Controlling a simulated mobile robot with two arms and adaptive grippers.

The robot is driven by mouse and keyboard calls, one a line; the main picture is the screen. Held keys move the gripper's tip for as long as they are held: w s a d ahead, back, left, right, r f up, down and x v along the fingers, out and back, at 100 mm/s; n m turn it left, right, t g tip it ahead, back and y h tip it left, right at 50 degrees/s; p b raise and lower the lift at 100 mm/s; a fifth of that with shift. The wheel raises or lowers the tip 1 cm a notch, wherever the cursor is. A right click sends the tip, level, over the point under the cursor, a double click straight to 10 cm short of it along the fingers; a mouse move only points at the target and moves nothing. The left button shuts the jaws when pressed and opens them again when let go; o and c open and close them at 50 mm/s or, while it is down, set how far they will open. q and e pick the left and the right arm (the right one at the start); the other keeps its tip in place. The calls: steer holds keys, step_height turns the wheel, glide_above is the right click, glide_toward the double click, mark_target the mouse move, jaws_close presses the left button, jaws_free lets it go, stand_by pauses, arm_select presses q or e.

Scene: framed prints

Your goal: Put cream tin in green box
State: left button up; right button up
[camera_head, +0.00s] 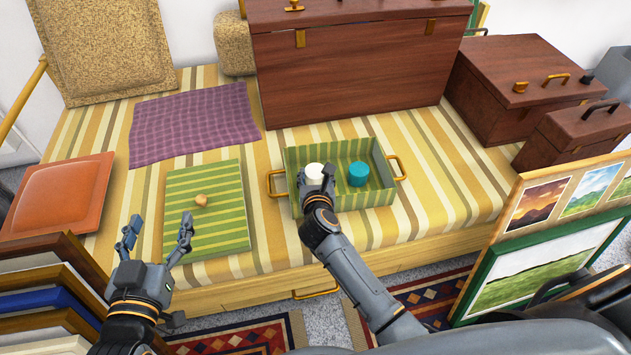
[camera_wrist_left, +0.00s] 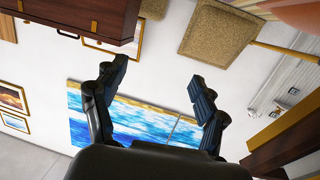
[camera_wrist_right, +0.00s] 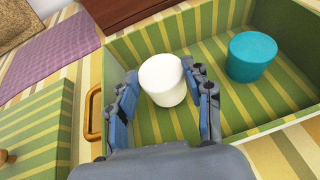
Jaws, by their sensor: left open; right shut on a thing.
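The cream tin (camera_head: 314,173) is a small pale cylinder in the left part of the green striped box (camera_head: 345,153). My right gripper (camera_head: 315,185) is shut on the tin, with one finger on each side in the right wrist view (camera_wrist_right: 165,95). The tin (camera_wrist_right: 162,78) is inside the box walls; whether it touches the floor is hard to tell. A teal tin (camera_head: 358,174) stands to its right in the box. My left gripper (camera_head: 157,235) is open and empty, left of the green striped lid (camera_head: 190,185).
The lid lies flat left of the box, with a small round knob (camera_head: 201,200). A purple cloth (camera_head: 190,125) lies behind it. A large brown case (camera_head: 360,70) stands behind the box. Framed prints (camera_head: 545,250) stand at the right front.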

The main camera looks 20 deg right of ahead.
arm_select(q)
steer(key=shift+w+d+r+t+h+b, duration=0.15)
steer(key=shift+r+t, duration=0.3)
steer(key=shift+r, duration=0.3)
steer(key=shift+d+r+t+h+b, duration=0.1)
steer(key=shift+r+t+h, duration=0.1)
steer(key=shift+r+t, duration=0.45)
steer(key=shift+w+d+r+t+h+b, duration=0.15)
steer(key=shift+r+t, duration=0.15)
steer(key=shift+r, duration=0.6)
arm_select(e)
steer(key=shift+f, duration=0.7)
arm_select(q)
steer(key=shift+s+r, duration=0.1)
arm_select(e)
steer(key=shift+f, duration=0.1)
